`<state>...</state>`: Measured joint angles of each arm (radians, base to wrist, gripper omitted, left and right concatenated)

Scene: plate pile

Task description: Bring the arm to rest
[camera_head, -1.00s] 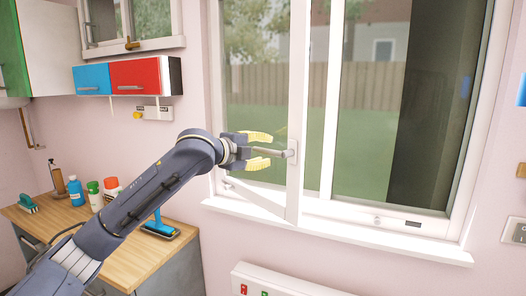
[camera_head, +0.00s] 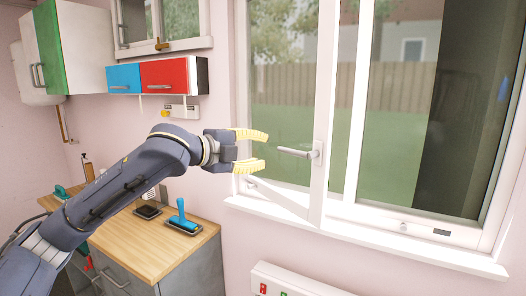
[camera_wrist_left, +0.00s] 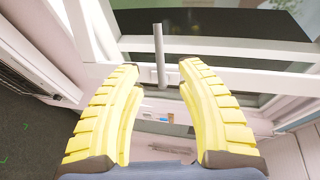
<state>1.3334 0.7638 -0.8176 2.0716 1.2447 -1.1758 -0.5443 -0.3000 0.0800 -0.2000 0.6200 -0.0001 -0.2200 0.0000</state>
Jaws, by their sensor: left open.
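My left gripper (camera_head: 262,150) is open and empty, its yellow fingers pointing right toward the window. The grey window handle (camera_head: 296,153) is apart from the fingertips, a short way to their right, and lies roughly level. In the left wrist view the open yellow fingers (camera_wrist_left: 160,75) spread apart, and the handle (camera_wrist_left: 159,52) shows beyond and between their tips. The window sash (camera_head: 322,160) carrying the handle has a white frame. My right gripper is not in view.
A wooden counter (camera_head: 135,250) stands at lower left with a blue-handled brush (camera_head: 182,222) on it. A red and blue cabinet (camera_head: 165,75) hangs on the wall above. A white sill (camera_head: 370,240) runs below the window. A white panel (camera_head: 285,280) sits at the bottom.

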